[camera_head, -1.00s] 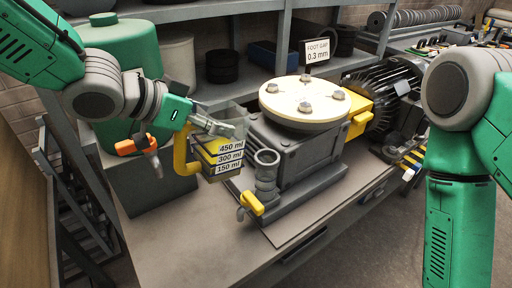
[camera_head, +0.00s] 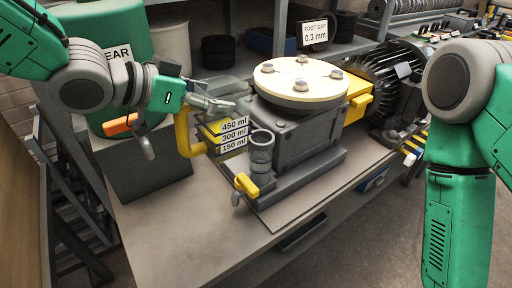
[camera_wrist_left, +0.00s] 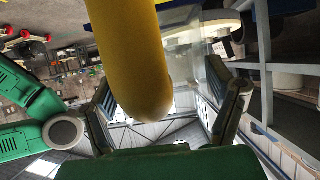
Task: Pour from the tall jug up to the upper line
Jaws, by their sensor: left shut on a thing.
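The tall jug (camera_head: 217,137) is clear-walled, with a yellow handle (camera_head: 187,138) and marks for 450, 300 and 150 ml. Yellow shows inside its lower part; the exact level is hard to read. My left gripper (camera_head: 212,104) is shut on the jug's handle, which fills much of the left wrist view (camera_wrist_left: 138,70). The jug is just left of a grey upright filler neck (camera_head: 261,150) on the grey gearbox (camera_head: 305,143). I cannot make out the upper line or any stream. My right arm is at the right; its gripper is out of view.
A yellow-handled tap (camera_head: 246,185) sits below the neck. A green tank (camera_head: 105,40) with an orange-handled tap (camera_head: 121,124) stands behind my left arm. A pale bolted disc (camera_head: 300,80) tops the gearbox; a dark motor (camera_head: 385,85) is behind it. The front bench (camera_head: 190,215) is clear.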

